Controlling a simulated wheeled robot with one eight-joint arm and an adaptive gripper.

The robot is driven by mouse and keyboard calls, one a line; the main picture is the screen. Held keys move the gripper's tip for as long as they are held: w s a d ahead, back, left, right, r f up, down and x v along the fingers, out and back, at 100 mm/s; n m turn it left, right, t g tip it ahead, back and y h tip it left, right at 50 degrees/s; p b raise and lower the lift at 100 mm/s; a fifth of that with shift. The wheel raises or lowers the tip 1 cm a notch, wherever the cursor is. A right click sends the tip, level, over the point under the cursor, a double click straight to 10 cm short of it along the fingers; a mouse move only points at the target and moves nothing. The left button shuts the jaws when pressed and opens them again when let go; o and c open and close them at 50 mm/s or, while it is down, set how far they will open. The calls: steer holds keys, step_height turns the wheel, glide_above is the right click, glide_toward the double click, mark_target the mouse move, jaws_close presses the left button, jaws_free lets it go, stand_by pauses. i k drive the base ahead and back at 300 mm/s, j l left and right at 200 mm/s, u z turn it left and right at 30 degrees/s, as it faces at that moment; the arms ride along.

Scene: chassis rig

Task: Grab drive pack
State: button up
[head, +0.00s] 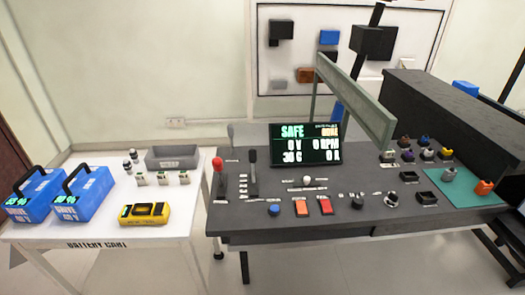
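Two blue packs with black carrying handles stand side by side at the left end of a white cart. The left blue pack (36,192) has green lettering with a percent figure on its front. The right blue pack (84,194) has similar green lettering, which seems to read "DRIVE" under a percent figure. The small lettering is too blurred to tell the two apart for certain. Both packs sit upright on the cart top. My gripper is not in view.
The white cart (112,226), marked "BATTERY CART", also holds a yellow device (145,214), a grey bin (172,157) and several small items. A dark console (245,225) with levers, buttons and a lit screen (305,145) stands to its right. Floor shows in front.

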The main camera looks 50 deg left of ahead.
mark_target(82, 192)
steer(key=u, duration=3.25)
